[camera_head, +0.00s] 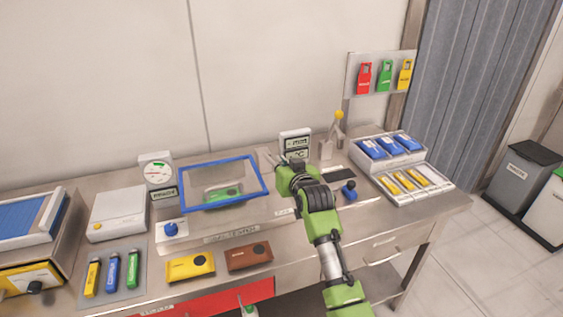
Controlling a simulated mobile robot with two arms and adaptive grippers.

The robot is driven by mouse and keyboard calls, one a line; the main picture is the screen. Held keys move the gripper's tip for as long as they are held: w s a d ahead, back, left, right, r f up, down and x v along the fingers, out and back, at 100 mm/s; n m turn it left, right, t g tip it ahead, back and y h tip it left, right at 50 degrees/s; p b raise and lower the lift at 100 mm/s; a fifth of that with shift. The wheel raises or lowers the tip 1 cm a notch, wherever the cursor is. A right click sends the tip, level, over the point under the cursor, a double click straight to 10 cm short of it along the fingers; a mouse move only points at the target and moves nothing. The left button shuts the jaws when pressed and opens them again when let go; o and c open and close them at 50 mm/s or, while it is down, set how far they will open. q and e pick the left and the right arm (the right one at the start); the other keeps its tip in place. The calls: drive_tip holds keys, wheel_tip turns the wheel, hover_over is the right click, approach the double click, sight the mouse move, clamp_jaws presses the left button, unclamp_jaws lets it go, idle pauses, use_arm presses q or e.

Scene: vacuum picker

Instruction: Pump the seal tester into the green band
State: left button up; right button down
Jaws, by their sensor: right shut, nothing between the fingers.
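A white box with a round dial gauge (157,171) stands at the back left of the bench; green shows on its dial, but the needle reading is too small to tell. Beside it is a chamber with a blue-framed clear lid (248,163) and a green item (222,193) under it. A blue knob (171,229) on a white block sits in front of the gauge. Another blue knob (349,190) stands right of my right arm. My right gripper (268,157) is shut and empty, near the lid's right edge; whether it touches anything is unclear. My left gripper is not in view.
Yellow (190,266) and brown (249,256) packs lie along the front. Coloured tubes (112,274) lie on a mat at left. A small display (295,142) and a yellow-topped stand (331,137) are at the back. A white rack (436,184) holds packs at right.

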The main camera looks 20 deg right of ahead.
drive_tip(key=shift+f, duration=0.1)
drive_tip(key=f+t+b, duration=0.1)
drive_tip(key=f+b, duration=0.1)
drive_tip(key=f, duration=0.1)
drive_tip(key=s+f+b, duration=0.1)
drive_tip(key=f+b, duration=0.2)
drive_tip(key=s+f+t+b, duration=0.1)
drive_tip(key=f+b, duration=0.1)
drive_tip(key=b, duration=0.1)
drive_tip(key=shift+f+t, duration=0.3)
drive_tip(key=shift+f, duration=0.1)
drive_tip(key=shift+s+f, duration=0.15)
drive_tip(key=shift+f, duration=0.4)
drive_tip(key=shift+r, duration=0.1)
wheel_tip(320, 180, up, 5)
drive_tip(key=p, duration=0.3)
drive_tip(key=s+b, duration=0.2)
drive_tip(key=s, duration=0.7)
drive_tip(key=shift+d+f, duration=0.2)
drive_tip(key=shift+f, duration=0.15)
